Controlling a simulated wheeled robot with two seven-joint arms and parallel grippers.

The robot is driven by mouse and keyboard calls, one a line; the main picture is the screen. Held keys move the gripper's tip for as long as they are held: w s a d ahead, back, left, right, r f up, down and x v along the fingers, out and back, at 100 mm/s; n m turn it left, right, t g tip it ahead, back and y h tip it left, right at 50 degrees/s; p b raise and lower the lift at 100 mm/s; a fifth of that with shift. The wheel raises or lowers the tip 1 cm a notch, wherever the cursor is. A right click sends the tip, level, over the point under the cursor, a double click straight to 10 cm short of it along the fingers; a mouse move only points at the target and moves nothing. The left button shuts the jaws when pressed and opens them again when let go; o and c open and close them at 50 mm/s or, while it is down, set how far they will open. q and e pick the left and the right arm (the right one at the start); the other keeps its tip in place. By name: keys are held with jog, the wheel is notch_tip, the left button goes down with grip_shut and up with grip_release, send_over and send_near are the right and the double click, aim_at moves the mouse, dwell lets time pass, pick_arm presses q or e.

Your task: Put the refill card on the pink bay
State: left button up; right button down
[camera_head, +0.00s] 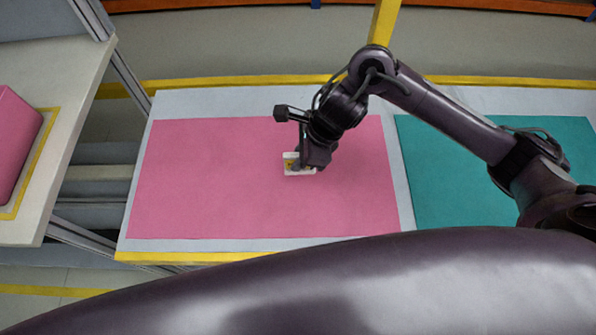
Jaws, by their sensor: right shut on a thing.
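The refill card (289,159) is a small white piece with a yellow patch, over the middle of the pink bay. The pink bay (200,190) is a flat pink rectangle on the left part of the table. My right gripper (300,163) is shut on the card, and its fingers hide part of it. I cannot tell whether the card touches the pink surface or is held just above it. My left gripper is not in view.
A teal bay (440,190) lies to the right of the pink one on the same pale table (270,244) with yellow edges. A separate side table (75,80) at the left carries a pink block (15,140). Most of the pink bay is clear.

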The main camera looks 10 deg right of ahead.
jog(key=shift+f, duration=3.2)
jog(key=c, duration=1.4)
grip_release()
jog(key=shift+f, duration=0.1)
jog(key=v, duration=1.2)
jog(key=shift+p, duration=0.35)
